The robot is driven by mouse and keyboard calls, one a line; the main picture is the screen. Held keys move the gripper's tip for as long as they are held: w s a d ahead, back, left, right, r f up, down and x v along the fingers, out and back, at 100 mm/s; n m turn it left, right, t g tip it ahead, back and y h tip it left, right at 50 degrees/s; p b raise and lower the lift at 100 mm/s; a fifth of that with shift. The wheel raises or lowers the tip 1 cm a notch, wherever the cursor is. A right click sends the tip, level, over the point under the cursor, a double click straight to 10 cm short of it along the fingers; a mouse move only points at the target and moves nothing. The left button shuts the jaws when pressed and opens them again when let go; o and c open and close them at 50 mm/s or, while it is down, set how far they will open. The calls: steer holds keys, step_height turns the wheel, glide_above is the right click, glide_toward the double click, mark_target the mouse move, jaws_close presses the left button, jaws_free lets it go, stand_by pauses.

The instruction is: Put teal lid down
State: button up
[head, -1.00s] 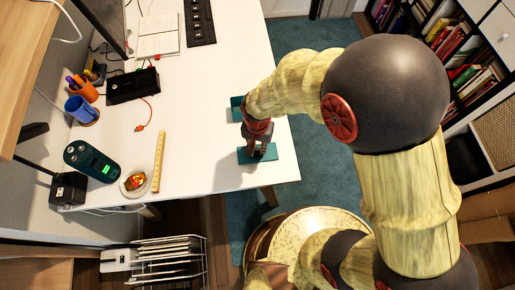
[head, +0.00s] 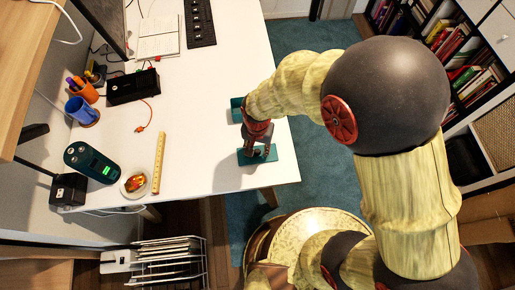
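A flat teal piece (head: 257,155) lies on the white table near its right front edge, right under my gripper. A second teal piece (head: 236,104) is a little farther back, partly hidden by my arm. I cannot tell for sure which is the lid; the front one looks flat and thin. My gripper (head: 252,150) points down at the front teal piece, with its fingers spread apart and one dark finger part sticking out to the left. Whether the fingertips still touch the piece is too small to tell.
The white table (head: 205,100) is clear left of my gripper. A yellow ruler (head: 158,162), a small bowl (head: 135,184), a dark device with a green display (head: 91,161), a blue cup (head: 82,110) and a black box (head: 133,86) stand farther left. A wire rack (head: 168,260) is below.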

step_height(320, 180, up, 12)
steer(key=p, duration=0.3)
steer(key=shift+p, duration=0.4)
steer(key=shift+r, duration=0.15)
step_height(320, 180, up, 4)
glide_above(258, 151)
steer(key=w+d, duration=0.1)
steer(key=d, duration=0.1)
steer(key=d+r+t, duration=0.2)
steer(key=d+r, duration=0.6)
steer(key=r, duration=0.2)
steer(key=s+d+r+n+t, duration=0.1)
steer(key=s+d+r+t, duration=0.2)
steer(key=s+d+r, duration=0.5)
steer(key=d+r, duration=0.3)
steer(key=d, duration=0.1)
steer(key=shift+s+d+n+t, duration=0.3)
steer(key=shift+s+n, duration=0.05)
steer(key=shift+n, duration=0.05)
steer(key=shift+c, duration=0.5)
